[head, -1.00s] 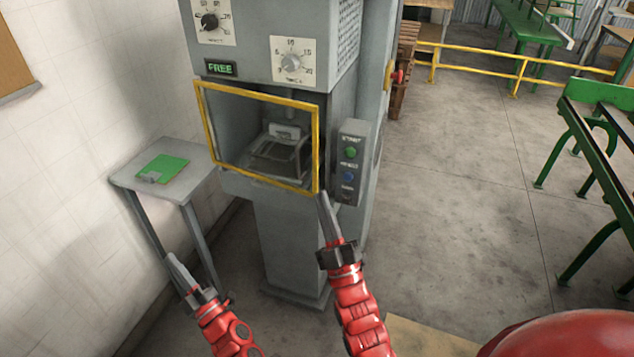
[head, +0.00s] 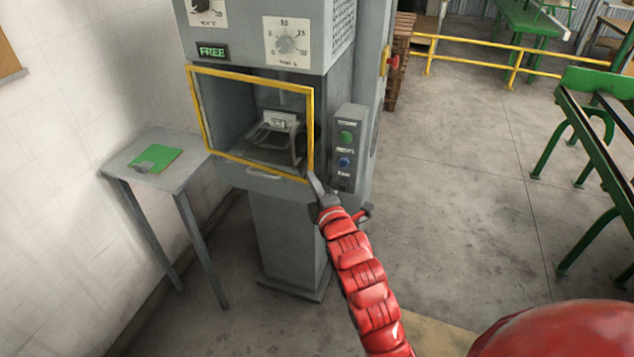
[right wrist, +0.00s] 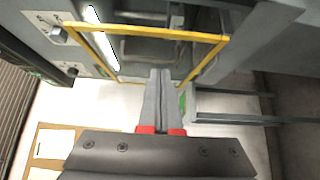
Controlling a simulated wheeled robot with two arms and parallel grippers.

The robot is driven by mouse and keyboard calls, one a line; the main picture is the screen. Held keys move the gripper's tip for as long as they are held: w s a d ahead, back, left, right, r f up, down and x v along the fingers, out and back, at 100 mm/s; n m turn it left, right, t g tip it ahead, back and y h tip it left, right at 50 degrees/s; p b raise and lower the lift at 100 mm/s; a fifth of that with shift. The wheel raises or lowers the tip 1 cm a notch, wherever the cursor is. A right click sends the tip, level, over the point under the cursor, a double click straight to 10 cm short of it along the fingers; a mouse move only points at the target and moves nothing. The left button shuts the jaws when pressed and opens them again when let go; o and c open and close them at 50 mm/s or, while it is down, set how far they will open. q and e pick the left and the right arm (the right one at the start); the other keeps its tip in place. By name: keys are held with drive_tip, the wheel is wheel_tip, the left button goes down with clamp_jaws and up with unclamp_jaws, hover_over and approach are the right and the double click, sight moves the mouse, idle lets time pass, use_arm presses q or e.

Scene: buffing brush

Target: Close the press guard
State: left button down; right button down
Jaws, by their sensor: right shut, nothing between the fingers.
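The press (head: 285,235) is a grey machine with a yellow-framed guard (head: 250,174) across its front opening. A small handle shows at the guard's lower edge in the head view. Inside the opening sits a grey fixture (head: 275,140). My right gripper (head: 315,183) is at the lower right corner of the yellow frame; whether it touches cannot be told. In the right wrist view its fingers (right wrist: 160,75) are together and empty, pointing at the yellow frame (right wrist: 150,32). My left gripper is out of view.
A control box (head: 347,150) with green and blue buttons stands right of the guard. A lit FREE display (head: 212,51) and dials are above it. A small grey side table (head: 185,170) with a green pad (head: 155,158) stands left.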

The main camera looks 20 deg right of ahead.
drive_tip(key=p, duration=0.2)
approach(308, 150)
drive_tip(key=w+a, duration=0.3)
drive_tip(key=shift+w+d+p, duration=0.9)
drive_tip(key=shift+w+d, duration=0.55)
drive_tip(key=shift+d, duration=0.15)
